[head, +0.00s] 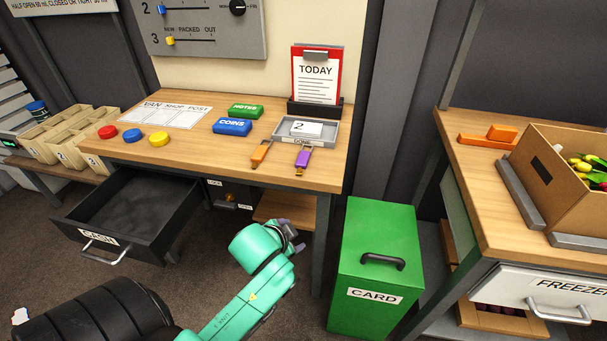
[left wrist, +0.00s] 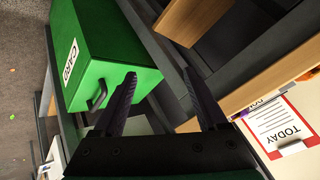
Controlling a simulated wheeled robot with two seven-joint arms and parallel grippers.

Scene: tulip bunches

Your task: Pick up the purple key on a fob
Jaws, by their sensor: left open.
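The purple key on a fob (head: 303,158) lies near the front edge of the wooden desk (head: 205,172), in front of the grey tray (head: 331,131). An orange key on a fob (head: 261,153) lies just left of it. My left gripper (head: 292,236) is in front of and below the desk edge, apart from the purple key. Its two dark fingers show spread and empty in the left wrist view (left wrist: 161,82). I cannot make out the purple key clearly in that view. My right gripper is not in view.
A black CASH drawer (head: 105,236) stands open at the desk's left front. A green CARD bin (head: 375,240) stands to the right of my left gripper. A red TODAY clipboard (head: 316,75) stands behind the tray. Blue (head: 232,126) and green (head: 245,111) blocks lie left of it.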

